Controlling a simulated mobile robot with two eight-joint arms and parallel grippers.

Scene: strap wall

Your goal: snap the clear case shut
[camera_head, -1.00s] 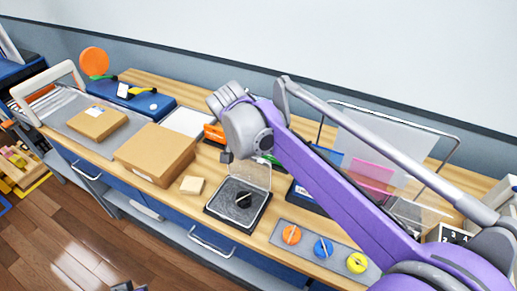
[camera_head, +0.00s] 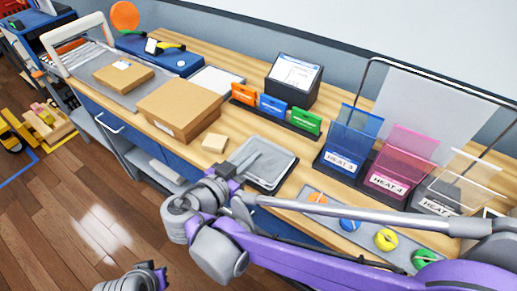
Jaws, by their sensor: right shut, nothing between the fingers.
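The clear case (camera_head: 279,172) lies on the wooden counter, a shallow dark-rimmed tray. Its clear lid looks lowered over the tray; whether its front edge is latched I cannot tell. My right gripper (camera_head: 243,164) is at the case's front left, with its fingers shut and empty, reaching over or against the lid. Exact contact is unclear. The gripper and wrist hide the case's front left corner. My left gripper (camera_head: 150,276) is low at the bottom edge, over the floor and away from the counter; its fingers are not clear.
A small tan block (camera_head: 214,143) and a large cardboard box (camera_head: 180,108) stand left of the case. Orange, blue and green cards (camera_head: 273,107) stand behind it. Heat-labelled holders (camera_head: 350,140) stand right. A grey strip with coloured knobs (camera_head: 386,239) lies front right, partly behind my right arm.

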